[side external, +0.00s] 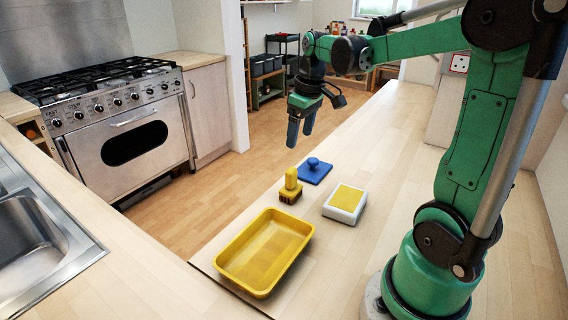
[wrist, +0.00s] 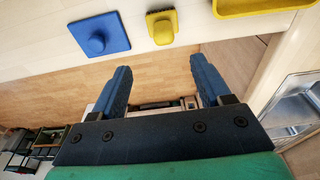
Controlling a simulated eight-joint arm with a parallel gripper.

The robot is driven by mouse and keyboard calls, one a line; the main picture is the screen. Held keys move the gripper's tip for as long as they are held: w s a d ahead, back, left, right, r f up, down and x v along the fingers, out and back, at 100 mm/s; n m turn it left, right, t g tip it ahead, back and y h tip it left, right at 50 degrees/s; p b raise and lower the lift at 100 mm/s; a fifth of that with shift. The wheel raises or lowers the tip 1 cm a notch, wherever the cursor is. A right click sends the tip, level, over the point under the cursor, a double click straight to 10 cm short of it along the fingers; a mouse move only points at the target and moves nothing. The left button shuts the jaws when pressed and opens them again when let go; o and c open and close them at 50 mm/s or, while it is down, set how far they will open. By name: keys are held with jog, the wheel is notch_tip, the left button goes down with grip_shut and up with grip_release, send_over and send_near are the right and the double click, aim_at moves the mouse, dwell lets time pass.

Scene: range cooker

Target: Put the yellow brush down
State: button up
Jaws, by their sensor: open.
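The yellow brush (side external: 290,187) stands on the wooden counter with its handle up, between the yellow tray and the blue lidded piece. It also shows in the wrist view (wrist: 161,27), near the top edge. My gripper (side external: 300,138) is above the counter, higher than the brush and apart from it. In the wrist view my gripper's two blue fingers (wrist: 157,85) are spread wide with nothing between them.
A blue block with a knob (side external: 314,171), a white and yellow box (side external: 345,203) and a yellow tray (side external: 264,252) lie close around the brush. The counter's left edge (side external: 232,222) drops to the floor. Counter behind the blue block is clear.

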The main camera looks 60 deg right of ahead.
jog(key=s+a+t, duration=0.1)
jog(key=a+t, duration=0.1)
jog(key=a, duration=0.6)
jog(key=s+a+f+t, duration=0.1)
jog(key=a+t, duration=0.2)
jog(key=a, duration=0.5)
jog(key=shift+s+f, duration=0.15)
jog(key=shift+s, duration=0.25)
jog(key=shift+a, duration=0.1)
jog(key=shift+o, duration=0.5)
